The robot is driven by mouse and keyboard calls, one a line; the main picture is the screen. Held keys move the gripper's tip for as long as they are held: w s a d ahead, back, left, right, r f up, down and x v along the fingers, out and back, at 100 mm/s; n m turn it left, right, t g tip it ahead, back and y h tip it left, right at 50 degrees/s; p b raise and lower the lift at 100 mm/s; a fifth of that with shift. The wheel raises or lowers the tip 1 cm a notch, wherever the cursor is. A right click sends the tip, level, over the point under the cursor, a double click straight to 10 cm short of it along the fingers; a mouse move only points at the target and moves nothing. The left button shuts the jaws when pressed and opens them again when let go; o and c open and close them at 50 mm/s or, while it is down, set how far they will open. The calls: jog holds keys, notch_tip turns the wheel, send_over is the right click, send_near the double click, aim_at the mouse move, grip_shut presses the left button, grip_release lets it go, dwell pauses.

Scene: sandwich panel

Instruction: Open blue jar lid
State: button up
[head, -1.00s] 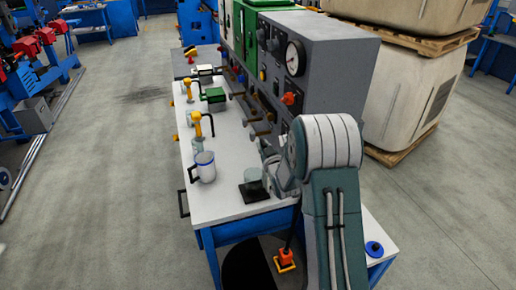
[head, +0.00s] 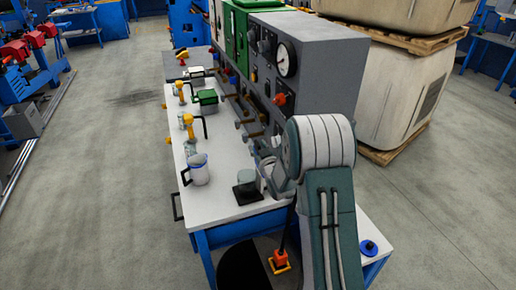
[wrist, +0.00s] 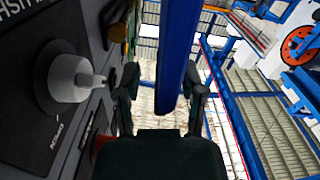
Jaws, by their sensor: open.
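A round blue lid-like disc (head: 369,247) with a small knob lies on the white surface at the lower right in the head view, right of my arm. Whether a jar is under it is unclear. A white cylindrical vessel (head: 198,172) with a blue rim and dark handle stands upright on the bench, left of my arm. My gripper (wrist: 161,100) shows in the wrist view, fingers apart, with no object held. A blue bar (wrist: 180,50) appears beyond the fingers. In the head view my arm hides the gripper's fingertips. Neither blue-topped object is identifiable in the wrist view.
The white bench (head: 225,207) carries yellow-handled and green items at its far end. A grey panel (head: 325,50) with gauge and levers stands along its right side. A grey knob (wrist: 72,78) on a dark panel is left of my gripper. Open floor lies left.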

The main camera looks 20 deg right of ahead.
jog(key=s, duration=1.2)
jog(key=shift+c, duration=0.3)
